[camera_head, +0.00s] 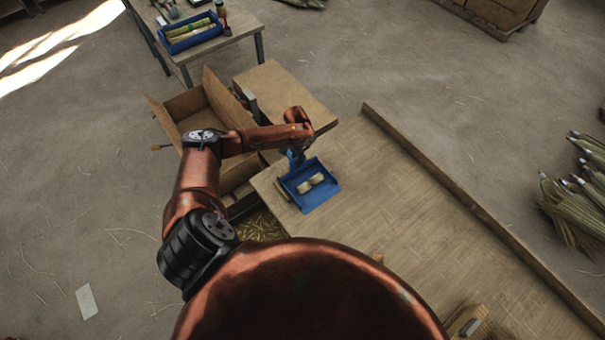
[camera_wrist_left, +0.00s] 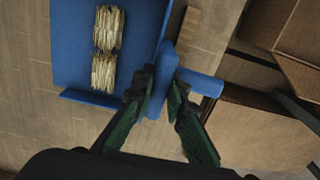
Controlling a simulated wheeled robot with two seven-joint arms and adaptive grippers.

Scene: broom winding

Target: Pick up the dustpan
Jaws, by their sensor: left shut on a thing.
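The blue dustpan (camera_head: 321,196) is at the near left part of the workbench, its handle toward the open box. Two pale straw bundles (camera_wrist_left: 104,45) lie in its pan; they also show in the head view (camera_head: 311,183). My left gripper (camera_head: 297,158) is shut on the dustpan's handle, which shows between its dark green fingers in the left wrist view (camera_wrist_left: 162,80). The dustpan's blue pan (camera_wrist_left: 70,40) shows there at the upper left. I cannot tell whether the pan touches the bench or is just above it. My right gripper is out of view.
The wooden workbench (camera_head: 400,220) has a raised edge (camera_head: 470,205) at the right and much bare room. A small table (camera_head: 215,42) with a blue tray (camera_head: 190,35) is behind. Corn-like bundles (camera_head: 575,205) lie right.

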